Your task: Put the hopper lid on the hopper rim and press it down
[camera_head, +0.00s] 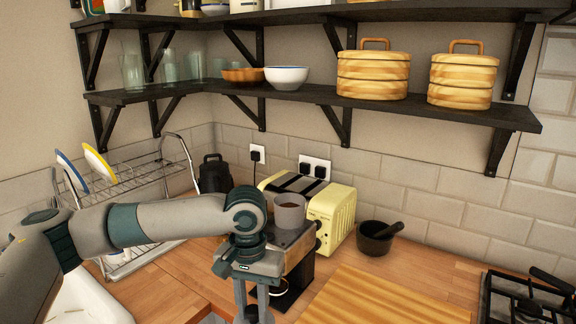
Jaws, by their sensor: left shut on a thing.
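The hopper (290,211) is a grey, round, open-topped cup with brown contents, on top of a dark and wooden coffee machine (300,252). Its rim is uncovered. My left gripper (254,308) points down in front and to the left of the machine, lower than the hopper rim. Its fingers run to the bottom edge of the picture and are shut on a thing. What they hold is hidden or below the edge, and I cannot make out the hopper lid. My right gripper is not in view.
A yellow toaster (329,221) stands right behind the machine. A dark mortar with pestle (375,238) is farther right. A wooden board (385,300) lies in front, beside a gas hob (525,300). A dish rack (125,185) is at left. Shelves (420,113) hang above.

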